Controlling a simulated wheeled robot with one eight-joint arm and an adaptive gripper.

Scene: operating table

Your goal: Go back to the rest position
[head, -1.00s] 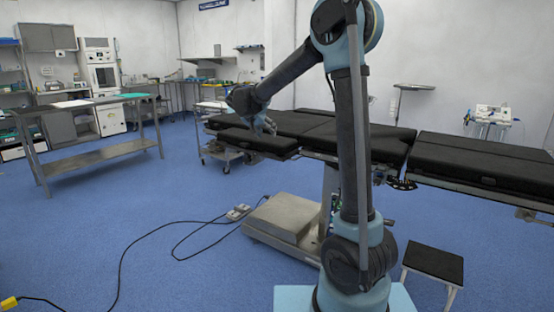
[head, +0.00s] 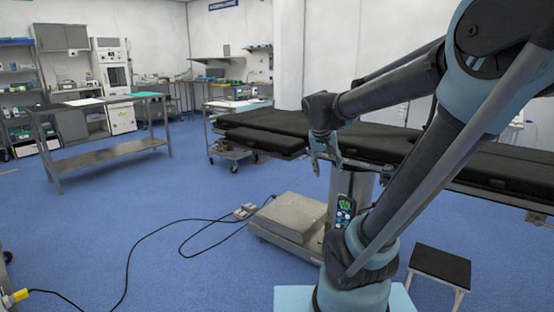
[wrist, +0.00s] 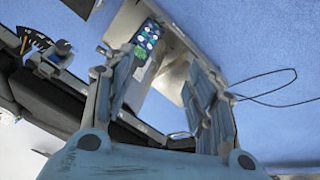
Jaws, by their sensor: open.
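My arm leans to the right in the head view, with its elbow large at the upper right. My gripper (head: 325,158) points down beside the near edge of the black-padded operating table (head: 262,120). In the wrist view my gripper (wrist: 155,70) has its two fingers spread, with nothing held between them. A hand control with green buttons (head: 345,210) is below my gripper, near the table's column. It also shows in the wrist view (wrist: 148,40), seen beyond the gap between the fingers. My arm hides part of the table's right side.
The table's metal base (head: 290,217) stands on the blue floor behind my arm. A black-topped step stool (head: 440,264) is at the right. A cable (head: 150,235) lies on the floor at left.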

